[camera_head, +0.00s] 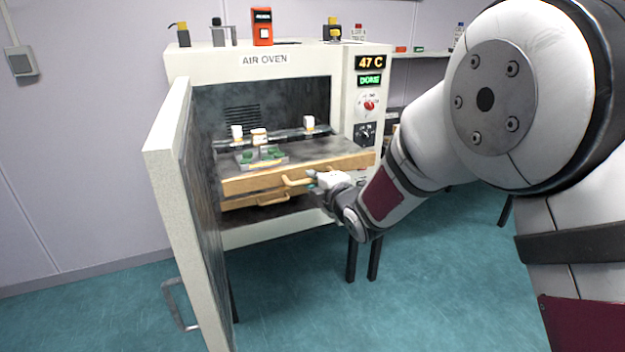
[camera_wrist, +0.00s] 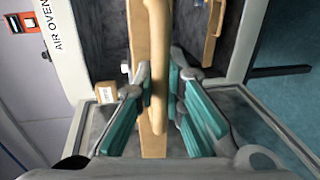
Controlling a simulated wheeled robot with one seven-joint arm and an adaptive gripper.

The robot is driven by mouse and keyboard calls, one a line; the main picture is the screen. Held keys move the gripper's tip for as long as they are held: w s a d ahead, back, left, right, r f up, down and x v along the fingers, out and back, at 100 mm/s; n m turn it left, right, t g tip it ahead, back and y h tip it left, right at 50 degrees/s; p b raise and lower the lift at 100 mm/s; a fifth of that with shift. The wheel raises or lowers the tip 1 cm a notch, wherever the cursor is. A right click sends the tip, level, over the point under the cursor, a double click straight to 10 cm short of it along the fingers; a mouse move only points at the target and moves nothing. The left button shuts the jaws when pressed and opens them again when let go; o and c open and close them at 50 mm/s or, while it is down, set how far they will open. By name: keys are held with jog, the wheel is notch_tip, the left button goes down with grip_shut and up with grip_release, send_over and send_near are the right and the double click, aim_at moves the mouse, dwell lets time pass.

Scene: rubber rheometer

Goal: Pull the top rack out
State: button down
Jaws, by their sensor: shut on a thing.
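The air oven (camera_head: 265,75) stands with its door (camera_head: 180,210) swung open to the left. The top rack (camera_head: 245,185) has a wooden front and sticks partly out of the oven opening. A tray with green pieces (camera_head: 262,157) lies on it. My gripper (camera_head: 314,181) is at the top rack's handle (camera_head: 294,181). In the wrist view my gripper (camera_wrist: 160,76) has its teal-padded fingers on both sides of the handle (camera_wrist: 158,50), shut on it. The fingers partly hide the handle in the head view.
The lower rack (camera_head: 255,202), with its own handle, sits just below. White knobs or blocks (camera_head: 308,124) show at the back of the top rack. The display (camera_head: 370,63) reads 47 C. The floor (camera_head: 300,300) in front is clear.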

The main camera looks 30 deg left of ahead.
jog(key=c, duration=1.7)
grip_release()
jog(key=shift+o, duration=0.2)
jog(key=shift+d, duration=0.1)
jog(key=v, duration=1.2)
